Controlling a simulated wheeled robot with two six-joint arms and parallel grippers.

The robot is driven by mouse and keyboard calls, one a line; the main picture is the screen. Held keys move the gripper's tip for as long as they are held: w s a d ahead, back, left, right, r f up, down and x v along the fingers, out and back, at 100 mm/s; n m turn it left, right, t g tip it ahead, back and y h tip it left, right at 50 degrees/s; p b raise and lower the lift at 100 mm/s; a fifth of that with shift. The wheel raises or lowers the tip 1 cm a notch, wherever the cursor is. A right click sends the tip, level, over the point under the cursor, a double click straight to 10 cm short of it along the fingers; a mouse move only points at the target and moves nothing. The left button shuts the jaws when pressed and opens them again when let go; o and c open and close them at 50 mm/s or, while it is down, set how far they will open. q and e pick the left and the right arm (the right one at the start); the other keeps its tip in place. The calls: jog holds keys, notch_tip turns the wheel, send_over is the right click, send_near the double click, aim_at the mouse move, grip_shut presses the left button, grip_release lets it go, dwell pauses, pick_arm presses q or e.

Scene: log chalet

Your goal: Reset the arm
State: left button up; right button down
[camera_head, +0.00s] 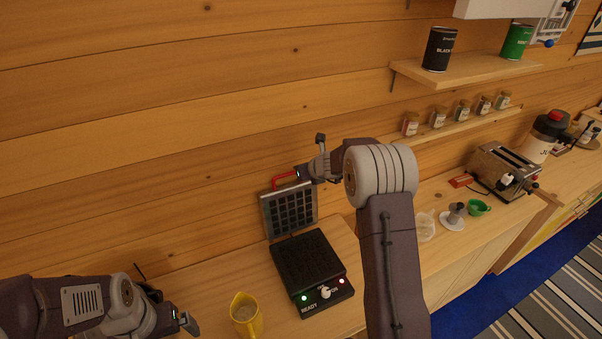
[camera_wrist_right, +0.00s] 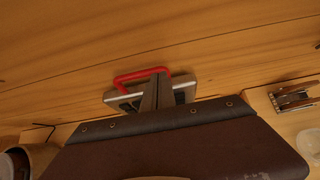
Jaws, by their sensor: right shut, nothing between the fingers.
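My right arm reaches up from the bottom of the head view and bends left at the elbow. Its gripper (camera_head: 304,172) is beside the red handle (camera_head: 285,177) at the top of the waffle iron's raised lid (camera_head: 289,209). In the right wrist view the shut, empty fingers (camera_wrist_right: 164,92) overlap the red handle (camera_wrist_right: 140,75); I cannot tell whether they touch it. My left arm lies low at the left, with its gripper (camera_head: 187,322) over the counter's near left part. Its fingers are too small and edge-on to judge.
The waffle iron base (camera_head: 307,264) stands open on the counter, with a yellow jug (camera_head: 245,315) to its left. At right are a green cup (camera_head: 478,207) and a toaster (camera_head: 503,170). A shelf (camera_head: 465,70) with cans and a spice rack (camera_head: 455,126) hang on the log wall.

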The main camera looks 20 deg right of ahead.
jog(key=v, duration=0.6)
jog(key=shift+s, duration=0.25)
jog(key=s+a+f+n+g+y+b, duration=0.2)
jog(key=s+a+f+n+g+b, duration=0.1)
jog(key=s+a+f+n+b, duration=1)
jog(key=s+d+f+n+g+h+b, duration=0.1)
jog(key=s+d+f+n+g, duration=0.1)
jog(key=s+f+n, duration=0.4)
jog(key=s+d+f+n+g+h+b, duration=0.1)
jog(key=s+d+f+n+g+b, duration=0.1)
jog(key=s+f+n, duration=0.4)
jog(key=s+n+g, duration=0.1)
jog(key=s+n, duration=0.4)
jog(key=n, duration=0.5)
jog(key=shift+s+f+g+h, duration=0.3)
jog(key=shift+f, duration=0.05)
